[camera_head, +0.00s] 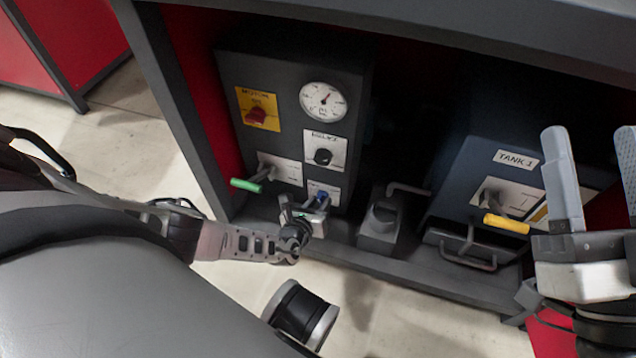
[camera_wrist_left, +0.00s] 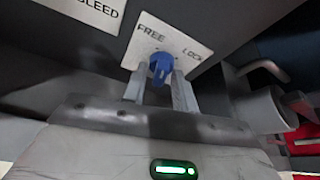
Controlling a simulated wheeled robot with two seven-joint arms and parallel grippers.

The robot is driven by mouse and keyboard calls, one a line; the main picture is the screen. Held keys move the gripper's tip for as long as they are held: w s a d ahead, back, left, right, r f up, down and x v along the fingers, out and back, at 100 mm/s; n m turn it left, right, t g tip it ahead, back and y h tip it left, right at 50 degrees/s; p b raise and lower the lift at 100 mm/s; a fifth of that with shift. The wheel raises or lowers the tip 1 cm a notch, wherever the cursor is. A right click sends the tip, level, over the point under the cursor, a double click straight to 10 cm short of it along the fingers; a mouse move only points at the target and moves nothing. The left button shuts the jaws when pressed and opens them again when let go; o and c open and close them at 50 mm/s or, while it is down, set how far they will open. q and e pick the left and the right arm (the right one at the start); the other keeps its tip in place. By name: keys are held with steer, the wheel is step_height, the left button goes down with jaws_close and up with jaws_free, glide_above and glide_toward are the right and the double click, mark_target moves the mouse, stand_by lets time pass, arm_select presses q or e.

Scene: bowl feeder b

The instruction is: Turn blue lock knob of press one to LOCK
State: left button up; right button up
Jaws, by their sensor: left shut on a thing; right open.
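The blue lock knob (camera_wrist_left: 161,67) sits on a white plate marked FREE on the left and LOCK on the right in the left wrist view. It also shows in the head view (camera_head: 321,197), low on the dark press panel. My left gripper (camera_head: 312,204) is at the knob, its two fingers (camera_wrist_left: 158,84) on either side of it and shut on it. The knob's pointing direction is hard to tell; its ridge looks near upright, leaning slightly. My right gripper (camera_head: 598,180) is open and empty at the right, away from the knob.
Above the knob are a green-handled lever (camera_head: 246,185), a black knob (camera_head: 323,156), a gauge (camera_head: 323,101) and a red switch on yellow (camera_head: 257,113). To the right are a grey spout block (camera_head: 378,222) and a tank unit with a yellow-handled lever (camera_head: 506,223).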

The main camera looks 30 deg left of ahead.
arm_select(q)
steer(key=shift+w+m+y, duration=0.15)
steer(key=shift+m+y, duration=0.25)
arm_select(e)
steer(key=shift+f+m+h, duration=0.3)
steer(key=shift+f+m, duration=0.15)
steer(key=shift+m, duration=0.05)
arm_select(q)
steer(key=o, duration=0.6)
steer(key=shift+o, duration=0.2)
arm_select(e)
steer(key=shift+w, duration=0.1)
steer(key=shift+r, duration=0.1)
